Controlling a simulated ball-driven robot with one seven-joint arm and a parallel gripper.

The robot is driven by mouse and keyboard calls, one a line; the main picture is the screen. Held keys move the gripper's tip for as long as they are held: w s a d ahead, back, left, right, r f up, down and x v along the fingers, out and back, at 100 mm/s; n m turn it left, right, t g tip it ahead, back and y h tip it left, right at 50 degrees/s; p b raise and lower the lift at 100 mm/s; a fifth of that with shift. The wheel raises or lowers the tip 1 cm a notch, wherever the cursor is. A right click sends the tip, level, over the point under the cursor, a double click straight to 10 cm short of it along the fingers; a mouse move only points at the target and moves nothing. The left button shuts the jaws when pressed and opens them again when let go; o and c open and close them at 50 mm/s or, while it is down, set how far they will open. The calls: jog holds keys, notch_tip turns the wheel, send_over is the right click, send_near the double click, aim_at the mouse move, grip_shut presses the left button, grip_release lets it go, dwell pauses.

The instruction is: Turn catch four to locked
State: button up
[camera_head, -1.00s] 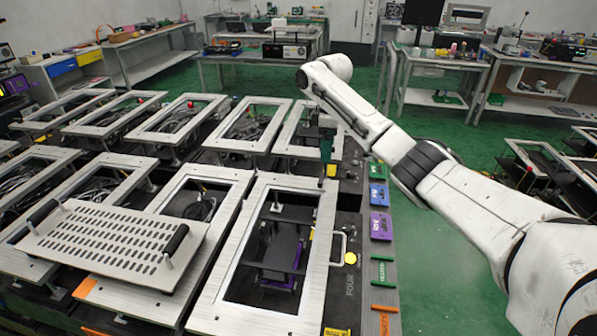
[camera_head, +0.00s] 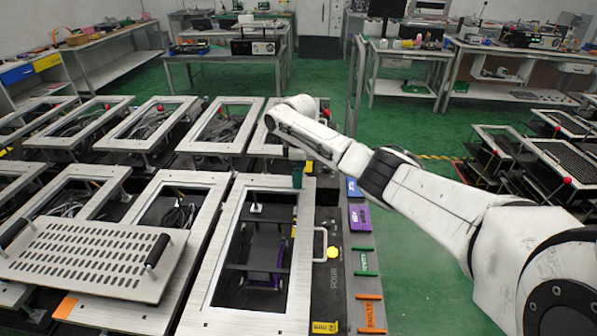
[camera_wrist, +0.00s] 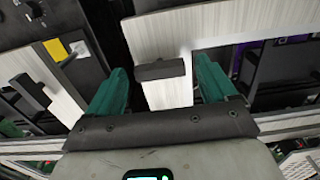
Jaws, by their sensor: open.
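The label FOUR (camera_head: 333,275) is on a dark panel right of the front silver-framed fixture (camera_head: 303,262). A yellow disc (camera_head: 333,252) and a pale D-shaped handle (camera_head: 320,243) sit just above the label. I cannot tell which part is the catch lever. My gripper (camera_head: 297,176) is over the far right corner of that frame. In the wrist view its green fingers (camera_wrist: 163,78) are apart, with a dark block (camera_wrist: 160,70) on a pale strip between them. I cannot tell whether they touch it. A yellow patch (camera_wrist: 56,50) and a pale handle (camera_wrist: 77,52) are at upper left.
Several similar silver-framed fixtures stand left and behind. A slotted plate with black handles (camera_head: 85,255) lies at front left. Purple (camera_head: 359,217), green (camera_head: 366,262) and orange (camera_head: 371,314) tags line the right edge. Green floor (camera_head: 425,275) is open beyond.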

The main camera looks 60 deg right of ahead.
jog(key=c, duration=1.1)
jog(key=shift+o, duration=0.2)
jog(key=m+p, duration=0.1)
jog(key=m, duration=0.2)
jog(key=shift+m+p, duration=0.4)
jog(key=m+p, duration=0.1)
jog(key=m, duration=0.4)
jog(key=shift+m, duration=0.3)
jog(key=m, duration=0.4)
jog(key=shift+m, duration=2.1)
